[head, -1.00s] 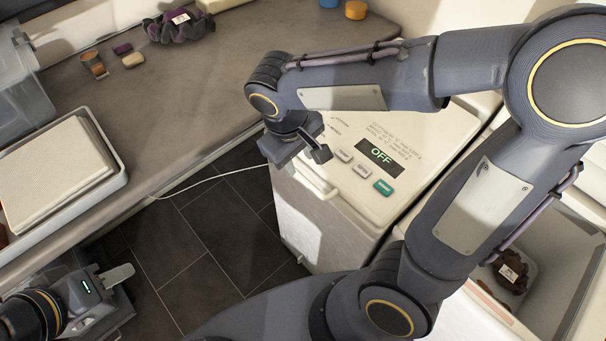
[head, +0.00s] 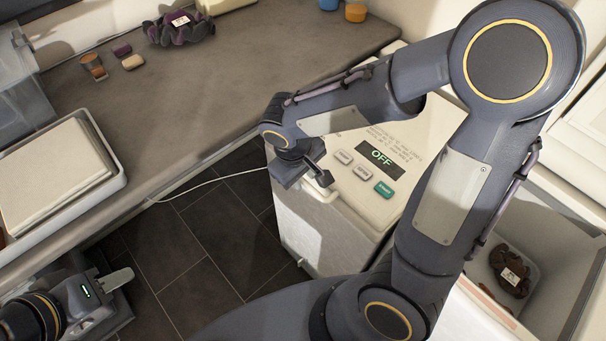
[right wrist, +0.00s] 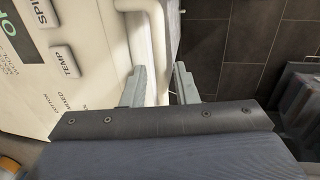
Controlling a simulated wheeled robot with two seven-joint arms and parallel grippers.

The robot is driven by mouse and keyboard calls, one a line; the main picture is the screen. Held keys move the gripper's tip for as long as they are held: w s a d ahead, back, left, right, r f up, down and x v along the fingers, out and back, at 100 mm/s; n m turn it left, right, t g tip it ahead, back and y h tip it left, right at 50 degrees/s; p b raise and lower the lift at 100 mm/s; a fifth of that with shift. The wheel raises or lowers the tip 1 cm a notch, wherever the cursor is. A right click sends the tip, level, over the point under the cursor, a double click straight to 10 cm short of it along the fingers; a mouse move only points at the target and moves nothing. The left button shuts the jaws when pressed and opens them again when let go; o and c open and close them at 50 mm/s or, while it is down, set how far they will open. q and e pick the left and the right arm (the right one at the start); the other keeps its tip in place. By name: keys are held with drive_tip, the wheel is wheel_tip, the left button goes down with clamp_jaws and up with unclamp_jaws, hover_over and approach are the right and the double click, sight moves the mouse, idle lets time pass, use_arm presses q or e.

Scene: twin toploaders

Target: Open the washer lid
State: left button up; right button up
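The washer (head: 330,232) is a white top-loader with a dark display reading OFF, two pale buttons and a green one. Its lid looks shut. A white bar handle (head: 322,186) sits at the near left of its top; it also shows in the right wrist view (right wrist: 154,14). My right gripper (head: 315,176) is at this handle. In the right wrist view its fingers (right wrist: 160,86) are apart, with the handle's lower end between or just beyond them; contact is unclear. My left gripper (head: 118,282) is low at the left, away from the washer; only one fingertip shows clearly.
A grey counter (head: 215,85) runs along the left and back, with a white tray (head: 118,185) near its edge. An open white compartment (head: 560,245) at right holds a brown tagged cloth (head: 510,270). Dark floor (head: 190,240) lies between counter and washer.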

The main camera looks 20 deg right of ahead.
clamp_jaws()
drive_tip(key=shift+r, duration=0.1)
